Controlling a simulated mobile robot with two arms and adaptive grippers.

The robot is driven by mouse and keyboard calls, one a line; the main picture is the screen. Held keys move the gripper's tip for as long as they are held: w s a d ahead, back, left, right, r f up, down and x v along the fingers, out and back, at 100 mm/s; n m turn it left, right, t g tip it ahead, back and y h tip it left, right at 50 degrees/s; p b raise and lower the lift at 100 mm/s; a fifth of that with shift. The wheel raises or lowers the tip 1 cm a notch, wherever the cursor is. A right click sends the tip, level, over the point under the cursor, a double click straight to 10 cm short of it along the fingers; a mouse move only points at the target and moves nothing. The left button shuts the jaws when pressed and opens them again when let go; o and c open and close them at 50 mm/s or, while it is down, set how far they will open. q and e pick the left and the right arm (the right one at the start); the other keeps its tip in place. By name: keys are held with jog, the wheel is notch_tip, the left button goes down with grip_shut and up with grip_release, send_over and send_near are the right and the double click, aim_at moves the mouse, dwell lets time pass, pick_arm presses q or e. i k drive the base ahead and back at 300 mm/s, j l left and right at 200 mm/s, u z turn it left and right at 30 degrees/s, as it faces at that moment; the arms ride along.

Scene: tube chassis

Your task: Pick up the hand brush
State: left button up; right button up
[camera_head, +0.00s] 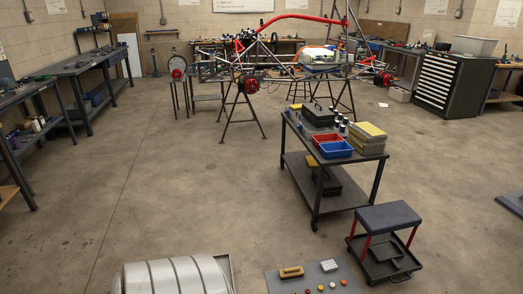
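A small tan block with a darker lower edge (291,272) lies on a grey mat or board (277,285) at the bottom centre. It looks like the hand brush, but it is too small to be sure. Nothing covers it. Neither of my grippers shows in the head view.
A ribbed silver drum-like body (175,276) stands left of the mat. A white gridded piece (329,265) and several small coloured round things lie right of the brush. A stool with a dark seat (389,217) and a cart (330,175) stand beyond. The centre-left floor is clear.

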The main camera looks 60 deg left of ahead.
aim_at(287, 273)
jog(key=u, duration=1.95)
jog(key=i+l+u, duration=0.25)
jog(key=u, duration=0.2)
jog(key=i+l+u, duration=0.25)
jog(key=u, duration=0.15)
jog(key=i+l+u, duration=0.1)
jog(key=l+u, duration=0.35)
